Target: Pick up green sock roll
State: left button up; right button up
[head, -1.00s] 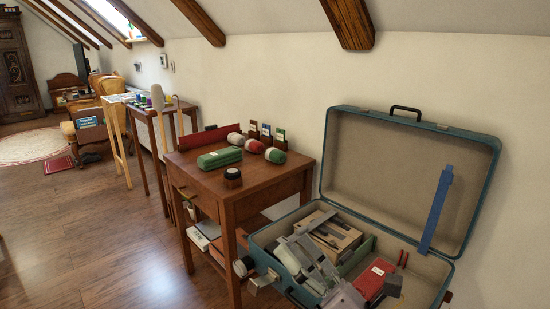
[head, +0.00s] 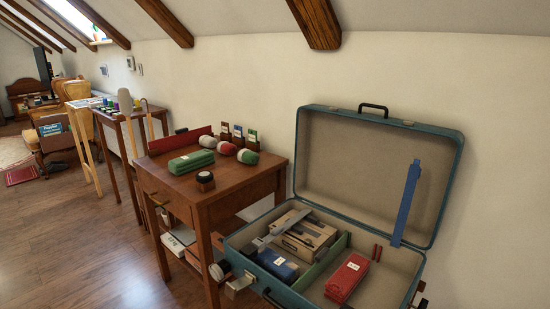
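A small rounded green roll (head: 248,156) with a pale band lies near the back right of the brown wooden desk (head: 232,181). It is the right-hand one of a slanting row, with a red roll (head: 227,148) and a grey roll (head: 208,142) to its left. All three lie apart from any gripper. A larger, longer green bundle (head: 191,162) with a white label lies closer to the front left of the desk top. Neither of my grippers shows now.
The open teal suitcase (head: 384,247) stands right of the desk, holding a blue pack (head: 276,262), a cardboard box (head: 306,236) and a red pack (head: 347,277). A dark round jar (head: 205,177) sits at the desk's front. Small upright cards (head: 238,134) stand behind the rolls.

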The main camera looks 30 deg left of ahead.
aim_at(250, 157)
jog(key=j+z, duration=0.4)
jog(key=j, duration=0.25)
jog(key=j+z, duration=0.4)
jog(key=j, duration=0.25)
